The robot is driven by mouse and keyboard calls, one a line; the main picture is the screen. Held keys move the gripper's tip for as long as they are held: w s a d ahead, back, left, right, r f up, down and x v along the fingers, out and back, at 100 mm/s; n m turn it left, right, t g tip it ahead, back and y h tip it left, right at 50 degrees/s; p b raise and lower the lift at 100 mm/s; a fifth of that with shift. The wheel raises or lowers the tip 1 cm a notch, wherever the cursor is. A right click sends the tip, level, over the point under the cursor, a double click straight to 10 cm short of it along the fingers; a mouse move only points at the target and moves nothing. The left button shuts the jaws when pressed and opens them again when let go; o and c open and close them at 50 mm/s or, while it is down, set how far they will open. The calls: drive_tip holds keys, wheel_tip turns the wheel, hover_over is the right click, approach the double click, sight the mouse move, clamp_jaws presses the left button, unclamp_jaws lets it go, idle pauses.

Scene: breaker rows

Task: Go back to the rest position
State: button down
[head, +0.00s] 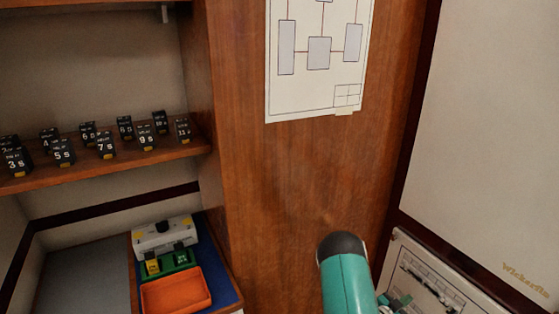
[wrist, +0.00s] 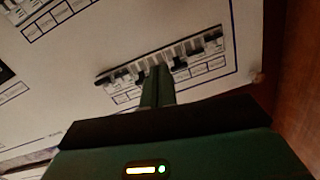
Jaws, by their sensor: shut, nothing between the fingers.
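My gripper (wrist: 158,78) shows in the wrist view with its green fingers together and nothing visible between them. Its fingertips overlap the lower edge of a breaker row (wrist: 190,56) on a pale panel (wrist: 120,45); I cannot tell whether they touch it. In the head view my teal arm rises at the bottom, in front of the wooden wall and beside the breaker panel (head: 412,250) at the lower right. The arm hides part of that panel.
A wooden shelf (head: 110,166) at the left holds several black numbered blocks. Below it are an orange tray (head: 176,291), a green holder (head: 181,266) and a white box (head: 164,237). A diagram sheet (head: 300,95) hangs on the wooden wall (head: 275,200). A large pale panel (head: 490,130) stands right.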

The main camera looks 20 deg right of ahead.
drive_tip(key=w+a+r+t+y, duration=0.2)
drive_tip(key=w+a+r+y, duration=0.25)
drive_tip(key=w+r, duration=0.35)
drive_tip(key=w+a+r+n+t+y, duration=0.2)
drive_tip(key=w+a+r+n+y, duration=0.1)
drive_tip(key=a+r, duration=0.55)
drive_tip(key=w+a+r+n+t+y, duration=0.1)
drive_tip(key=w+a+r+n+y, duration=0.2)
drive_tip(key=a+r, duration=0.5)
drive_tip(key=s+a+r+n+y, duration=0.3)
drive_tip(key=s+a+r, duration=0.35)
drive_tip(key=a, duration=0.35)
drive_tip(key=s+a+r+n+y, duration=0.3)
drive_tip(key=s+a+r, duration=0.3)
drive_tip(key=a, duration=0.4)
drive_tip(key=s+a+r+n+g, duration=0.1)
drive_tip(key=s+a+r+n, duration=0.1)
drive_tip(key=s, duration=0.6)
drive_tip(key=s+a+r+n+g, duration=0.1)
drive_tip(key=s+a+n+g, duration=0.1)
drive_tip(key=s, duration=0.6)
drive_tip(key=shift+a+r+n, duration=0.35)
drive_tip(key=shift+a+n, duration=0.1)
drive_tip(key=shift+n, duration=0.15)
drive_tip(key=shift+d, duration=0.15)
